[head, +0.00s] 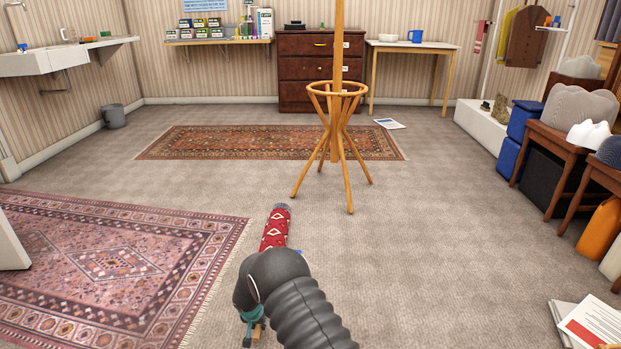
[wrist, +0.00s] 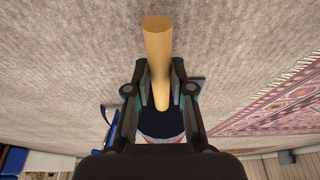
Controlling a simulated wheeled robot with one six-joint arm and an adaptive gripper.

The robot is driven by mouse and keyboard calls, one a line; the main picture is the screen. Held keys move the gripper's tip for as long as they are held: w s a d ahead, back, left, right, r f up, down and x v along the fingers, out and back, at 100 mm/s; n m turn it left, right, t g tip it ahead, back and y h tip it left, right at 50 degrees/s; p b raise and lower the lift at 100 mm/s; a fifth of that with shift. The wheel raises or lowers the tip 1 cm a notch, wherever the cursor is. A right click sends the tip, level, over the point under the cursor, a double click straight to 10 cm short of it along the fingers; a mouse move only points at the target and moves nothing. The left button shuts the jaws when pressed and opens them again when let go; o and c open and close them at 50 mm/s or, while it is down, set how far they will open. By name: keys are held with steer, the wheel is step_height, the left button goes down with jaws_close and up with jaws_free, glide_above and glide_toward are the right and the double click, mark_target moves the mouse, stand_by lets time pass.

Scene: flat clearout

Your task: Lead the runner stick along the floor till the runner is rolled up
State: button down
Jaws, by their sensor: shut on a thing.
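The wooden runner stick (wrist: 158,50) stands out from between my fingers in the wrist view, its round end towards the top. My gripper (wrist: 160,78) is shut on the stick. In the head view, part of my gripper (head: 253,322) shows below the dark arm, close to the floor. The red runner (head: 275,228) with white diamond figures shows just beyond my arm as a narrow red shape. My arm hides its near part, so I cannot tell how much is rolled. A dark patch (wrist: 160,124) behind the stick is unclear.
A pink patterned rug (head: 115,262) lies at the left. A wooden coat stand (head: 337,120) stands ahead, close beyond the runner, before a brown rug (head: 215,143). Papers (head: 590,325) lie at the lower right. Tables and blue bins (head: 510,155) line the right. Carpet between is bare.

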steer(key=shift+a, duration=0.9)
steer(key=c, duration=0.8)
jaws_free()
steer(key=shift+c, duration=0.2)
step_height(320, 180, up, 7)
steer(key=p, duration=0.1)
steer(key=shift+p, duration=0.35)
